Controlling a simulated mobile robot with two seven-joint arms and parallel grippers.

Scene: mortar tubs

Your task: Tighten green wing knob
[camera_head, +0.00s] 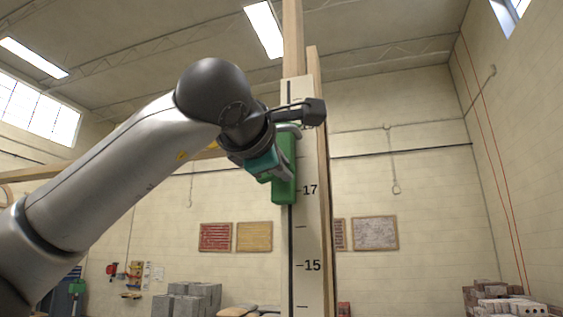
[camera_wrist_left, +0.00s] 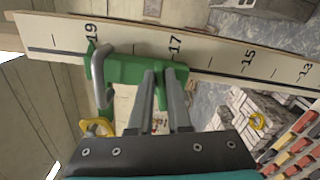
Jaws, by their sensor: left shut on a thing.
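A tall pale staff with black numbers (camera_head: 306,235) stands upright. A green slider block (camera_head: 283,190) sits on it just above the 17 mark. In the left wrist view the staff (camera_wrist_left: 217,60) runs across the top, with the green block (camera_wrist_left: 122,70) between 19 and 17. A grey curved hook (camera_wrist_left: 102,70) stands out from the block. My left gripper (camera_head: 279,163) is at the block's front. Its two narrow fingers (camera_wrist_left: 161,75) are close together and shut at the block. My right gripper is not in view.
A wooden post (camera_head: 318,150) stands behind the staff. A yellow part (camera_wrist_left: 97,127) shows beside the hook. Grey blocks (camera_head: 188,298) and a brick stack (camera_head: 503,300) stand low in the background. The space right of the staff is clear.

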